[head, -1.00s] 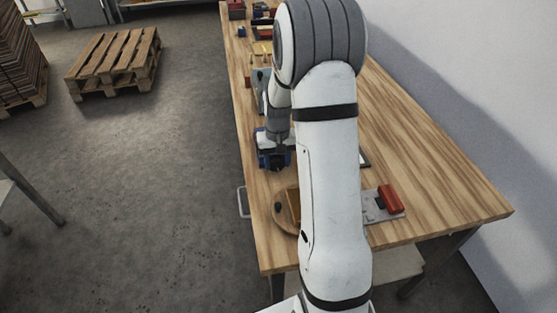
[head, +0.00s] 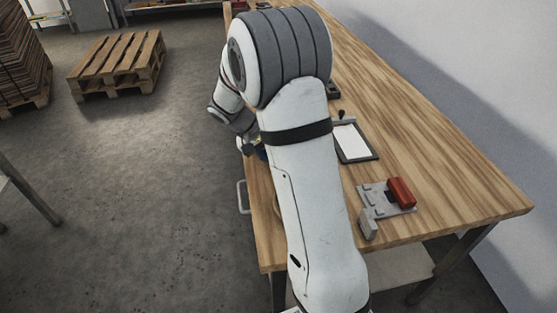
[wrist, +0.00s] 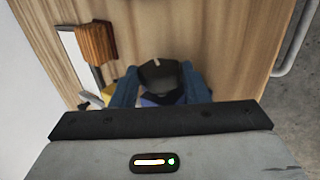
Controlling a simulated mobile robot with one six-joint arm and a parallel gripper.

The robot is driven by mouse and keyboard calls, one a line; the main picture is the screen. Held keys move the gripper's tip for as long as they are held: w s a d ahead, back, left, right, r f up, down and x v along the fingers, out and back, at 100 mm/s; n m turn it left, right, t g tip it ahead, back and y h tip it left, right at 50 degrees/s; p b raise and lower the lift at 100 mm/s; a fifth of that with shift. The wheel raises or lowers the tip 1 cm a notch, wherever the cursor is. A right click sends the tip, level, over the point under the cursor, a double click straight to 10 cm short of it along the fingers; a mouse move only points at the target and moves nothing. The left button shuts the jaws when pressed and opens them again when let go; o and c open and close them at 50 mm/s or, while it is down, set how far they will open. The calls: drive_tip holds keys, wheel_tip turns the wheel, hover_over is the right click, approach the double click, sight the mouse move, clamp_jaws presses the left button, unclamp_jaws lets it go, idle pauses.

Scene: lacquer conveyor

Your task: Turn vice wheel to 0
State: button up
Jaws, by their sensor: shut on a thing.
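In the wrist view my gripper (wrist: 160,84) has its two blue fingers closed on either side of a dark rounded part (wrist: 162,72). I cannot tell for sure whether this part is the vice wheel; no scale or number on it is readable. A darker blue-purple surface (wrist: 165,100) shows just below it between the fingers, mostly hidden by my gripper housing. In the head view my arm covers the workspot, and only a small blue patch (head: 261,152) shows at the bench's left edge.
A wooden bench (head: 450,190) runs along the wall. A clamp with a red handle (head: 401,191) and a clipboard (head: 354,143) lie right of my arm. The wrist view shows a ribbed wooden block (wrist: 97,42) and a yellow piece (wrist: 107,93) nearby. A pallet (head: 116,62) stands on the floor.

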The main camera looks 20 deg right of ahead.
drive_tip(key=shift+w+a+f+h+b, duration=0.1)
drive_tip(key=shift+a+f+h+b, duration=0.05)
drive_tip(key=shift+h+b, duration=0.8)
drive_tip(key=shift+g, duration=0.3)
drive_tip(key=o, duration=0.9)
drive_tip(key=shift+o, duration=0.3)
drive_tip(key=p+v, duration=0.3)
drive_tip(key=v, duration=0.3)
drive_tip(key=shift+a+r, duration=0.15)
drive_tip(key=shift+r, duration=0.1)
drive_tip(key=shift+a+r, duration=0.45)
drive_tip(key=shift+a, duration=0.15)
